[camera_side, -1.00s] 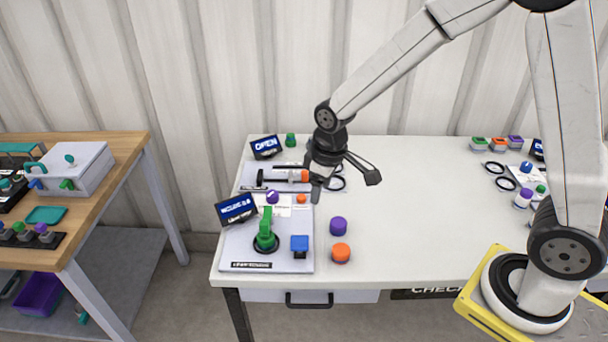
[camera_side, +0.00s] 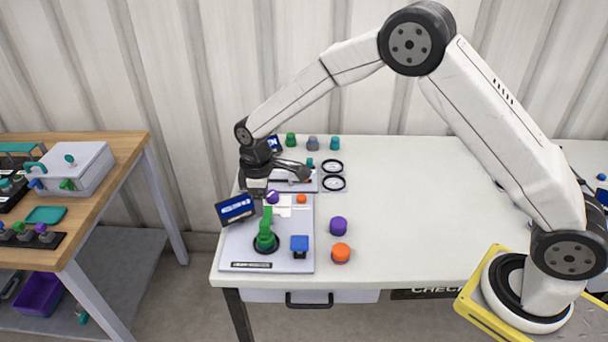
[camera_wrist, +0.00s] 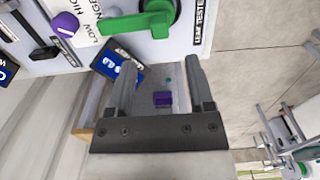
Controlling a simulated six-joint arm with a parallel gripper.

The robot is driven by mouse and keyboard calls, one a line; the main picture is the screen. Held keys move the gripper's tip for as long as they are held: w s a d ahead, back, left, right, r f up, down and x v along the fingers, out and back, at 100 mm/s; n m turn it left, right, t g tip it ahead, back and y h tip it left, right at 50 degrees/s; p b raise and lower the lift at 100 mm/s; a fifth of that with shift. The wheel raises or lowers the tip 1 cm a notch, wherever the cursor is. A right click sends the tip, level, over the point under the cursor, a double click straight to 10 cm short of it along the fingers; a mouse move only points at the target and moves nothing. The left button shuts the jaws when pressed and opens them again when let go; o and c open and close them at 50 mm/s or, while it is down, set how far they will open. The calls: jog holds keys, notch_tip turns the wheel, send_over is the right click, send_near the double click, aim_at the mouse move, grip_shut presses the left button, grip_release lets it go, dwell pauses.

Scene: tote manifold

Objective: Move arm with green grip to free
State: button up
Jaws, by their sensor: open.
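The arm with the green grip (camera_side: 266,230) stands on a round black base on the pale front panel (camera_side: 236,250). In the wrist view the green grip (camera_wrist: 138,23) shows at the top, running sideways from its pivot. I cannot read a "free" mark. My gripper (camera_side: 279,188) is open and empty, above and behind the green grip at the panel's back left. In the wrist view its two fingers (camera_wrist: 160,76) are wide apart, with the green grip beyond their tips and not between them.
A purple knob (camera_side: 272,197), an orange knob (camera_side: 301,198) and a blue block (camera_side: 300,244) are on the panel. Loose purple (camera_side: 338,226) and orange (camera_side: 341,252) pieces lie to its right. The table's middle is clear.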

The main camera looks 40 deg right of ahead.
aim_at(264, 222)
jog(key=shift+f, duration=3.9)
grip_shut()
